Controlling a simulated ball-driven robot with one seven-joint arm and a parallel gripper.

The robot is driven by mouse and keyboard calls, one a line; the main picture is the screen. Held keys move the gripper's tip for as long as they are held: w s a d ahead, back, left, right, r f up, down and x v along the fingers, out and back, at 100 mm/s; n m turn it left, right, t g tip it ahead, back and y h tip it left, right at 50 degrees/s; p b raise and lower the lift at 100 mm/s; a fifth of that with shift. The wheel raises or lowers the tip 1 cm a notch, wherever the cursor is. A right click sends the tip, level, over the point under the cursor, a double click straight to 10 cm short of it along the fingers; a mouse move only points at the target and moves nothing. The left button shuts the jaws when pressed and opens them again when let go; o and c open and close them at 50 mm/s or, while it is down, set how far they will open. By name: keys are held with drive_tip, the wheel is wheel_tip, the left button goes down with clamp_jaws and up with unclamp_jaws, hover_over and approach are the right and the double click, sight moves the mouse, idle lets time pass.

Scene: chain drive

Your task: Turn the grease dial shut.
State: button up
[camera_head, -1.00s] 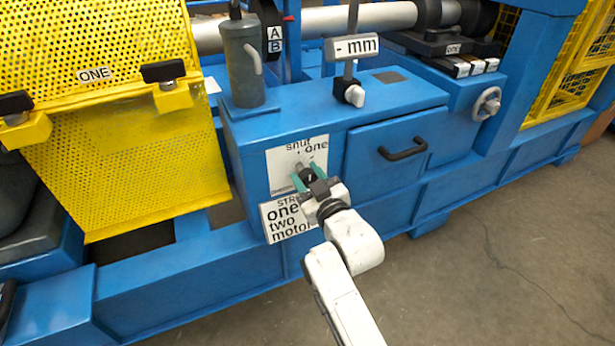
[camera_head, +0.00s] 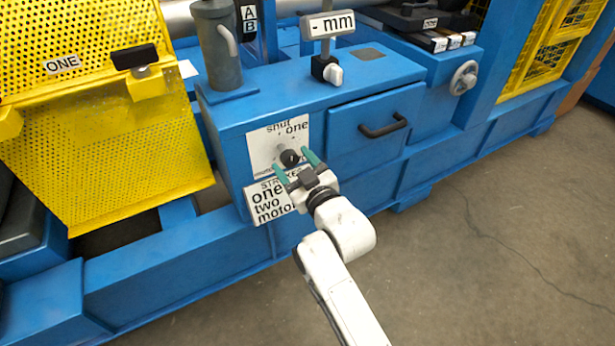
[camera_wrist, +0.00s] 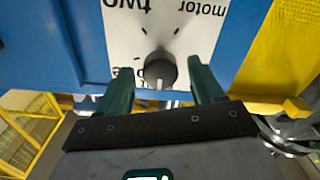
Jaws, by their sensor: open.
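The grease dial is a round dark knob (camera_head: 290,157) on a white label plate (camera_head: 262,146) on the blue cabinet front. In the head view the plate reads "shut" at its top and "one" at upper right; its lower words are partly hidden. My gripper (camera_head: 292,161) is open, its two green fingers pointing at the plate on either side of the knob. In the wrist view the knob (camera_wrist: 159,68) shows between the apart fingers (camera_wrist: 160,67), with clear gaps on both sides, and the lettering is upside down.
A second label plate (camera_head: 268,201) reading "one two motor" sits just below the dial plate. A drawer with a dark handle (camera_head: 383,126) is to the right. A yellow perforated guard (camera_head: 105,150) stands at left. Open floor (camera_head: 480,250) lies at lower right.

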drive_tip(key=p+v, duration=0.1)
drive_tip(key=v, duration=0.7)
drive_tip(key=shift+s, duration=0.15)
drive_tip(key=shift+d, duration=0.15)
drive_tip(key=s+d+f+m+g+h, duration=0.6)
drive_tip(key=s+d+f+g, duration=0.1)
drive_tip(key=s+d+f, duration=0.8)
drive_tip(key=s+d+f+m+g+h, duration=0.1)
drive_tip(key=s+d+m+g+h, duration=0.15)
drive_tip(key=s+d, duration=0.6)
drive_tip(key=s+d+f+m+g+h, duration=0.15)
drive_tip(key=s+d+g, duration=0.35)
drive_tip(key=s, duration=0.7)
wheel_tip(320, 180, up, 34)
drive_tip(key=d+p, duration=0.1)
drive_tip(key=p, duration=3.3)
drive_tip(key=shift+s+d, duration=0.2)
drive_tip(key=shift+s, duration=0.15)
drive_tip(key=shift+t, duration=0.25)
